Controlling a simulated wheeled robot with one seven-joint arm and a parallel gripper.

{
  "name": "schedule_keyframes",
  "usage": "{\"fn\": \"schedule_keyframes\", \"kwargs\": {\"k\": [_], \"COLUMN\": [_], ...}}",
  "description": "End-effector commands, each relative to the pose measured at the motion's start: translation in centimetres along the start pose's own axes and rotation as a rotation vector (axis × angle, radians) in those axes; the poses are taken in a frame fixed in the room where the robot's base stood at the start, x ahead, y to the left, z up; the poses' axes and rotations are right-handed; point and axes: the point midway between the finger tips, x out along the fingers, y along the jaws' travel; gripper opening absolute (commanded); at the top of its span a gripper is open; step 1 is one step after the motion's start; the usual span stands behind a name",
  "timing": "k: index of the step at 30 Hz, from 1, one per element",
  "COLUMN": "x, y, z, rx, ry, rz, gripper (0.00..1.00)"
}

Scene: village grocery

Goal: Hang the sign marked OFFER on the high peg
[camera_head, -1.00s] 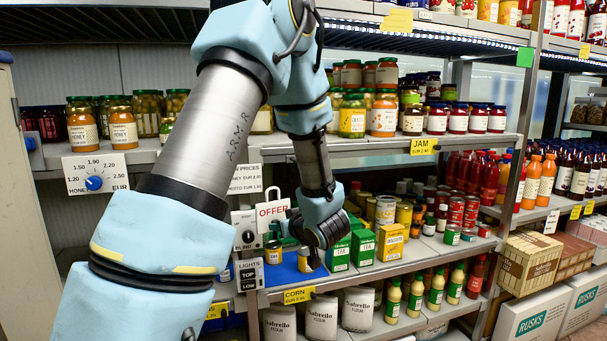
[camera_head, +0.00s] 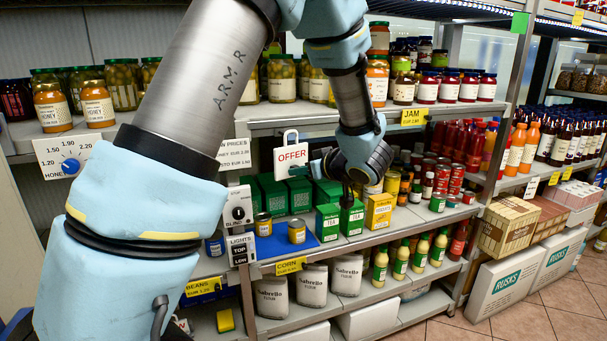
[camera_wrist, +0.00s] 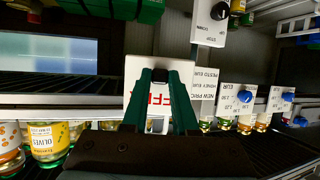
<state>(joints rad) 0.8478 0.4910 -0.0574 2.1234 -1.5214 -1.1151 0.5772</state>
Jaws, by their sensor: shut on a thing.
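The OFFER sign (camera_head: 291,160) is a white card with red letters and a loop handle at its top. It hangs upright in front of the middle shelf's edge, right of the price card. My gripper (camera_head: 314,167) reaches it from the right and is shut on it. In the wrist view the two green fingers of my gripper (camera_wrist: 165,78) close on the sign (camera_wrist: 138,72), which appears upside down with part of its lettering covered. I cannot make out the high peg in either view.
The price card (camera_head: 234,154), a BLIND switch (camera_head: 238,206) and the LIGHTS panel (camera_head: 241,249) are left of the sign. Green tea boxes (camera_head: 328,221), a yellow box (camera_head: 379,211) and small jars (camera_head: 297,231) stand below. Tall jars (camera_head: 281,79) line the shelf above.

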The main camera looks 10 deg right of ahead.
Motion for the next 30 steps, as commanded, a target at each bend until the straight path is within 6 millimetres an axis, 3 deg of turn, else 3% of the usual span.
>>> {"fn": "schedule_keyframes", "kwargs": {"k": [30], "x": [5.5], "y": [1.4], "z": [-1.8], "rx": [-0.002], "ry": [0.001], "rz": [-0.002], "gripper": [0.00]}}
